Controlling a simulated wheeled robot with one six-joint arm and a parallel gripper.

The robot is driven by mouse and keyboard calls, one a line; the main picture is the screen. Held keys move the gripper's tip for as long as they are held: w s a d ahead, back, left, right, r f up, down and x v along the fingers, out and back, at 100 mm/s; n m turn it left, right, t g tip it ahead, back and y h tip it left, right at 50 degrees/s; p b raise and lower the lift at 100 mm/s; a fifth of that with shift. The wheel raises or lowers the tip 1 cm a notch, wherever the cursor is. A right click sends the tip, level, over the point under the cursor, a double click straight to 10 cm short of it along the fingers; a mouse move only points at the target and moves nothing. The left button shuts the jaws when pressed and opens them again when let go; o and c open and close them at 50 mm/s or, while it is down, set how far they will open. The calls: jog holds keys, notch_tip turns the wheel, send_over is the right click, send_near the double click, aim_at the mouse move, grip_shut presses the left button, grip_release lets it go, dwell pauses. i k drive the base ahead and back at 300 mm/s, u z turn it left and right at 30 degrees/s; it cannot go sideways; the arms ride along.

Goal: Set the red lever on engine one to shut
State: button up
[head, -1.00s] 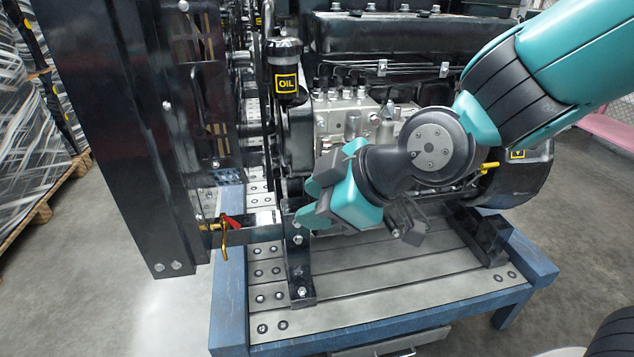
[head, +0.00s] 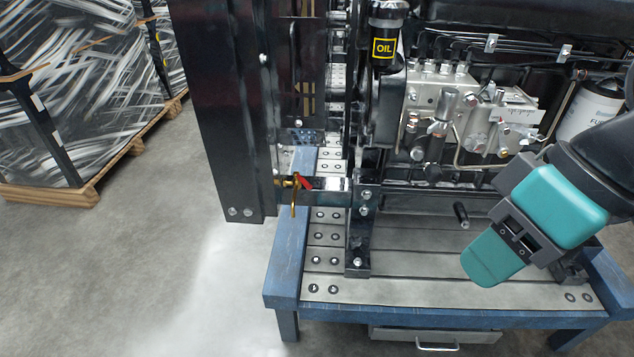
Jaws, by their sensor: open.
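The red lever (head: 305,182) is small and sits on a brass valve (head: 295,192) at the left end of the engine's lower frame, above the blue stand's left side. The lever slants down to the right from the valve's top, and a brass spout hangs below. It is too small to read its setting exactly. My gripper (head: 506,232), teal and dark grey, is well to the right of the lever, in front of the engine and over the stand's right half. It is open, touches nothing visible, and its fingertips are partly hidden by the angle.
The dark radiator housing (head: 222,110) stands just left of the valve. A black upright bracket (head: 362,230) stands to its right. The blue stand (head: 285,262) has a drawer below. Wrapped pallets (head: 75,90) are at far left. The floor before the housing is clear.

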aim_at(296, 173)
jog(key=z, duration=1.9)
jog(key=k, duration=1.05)
jog(key=u, duration=1.9)
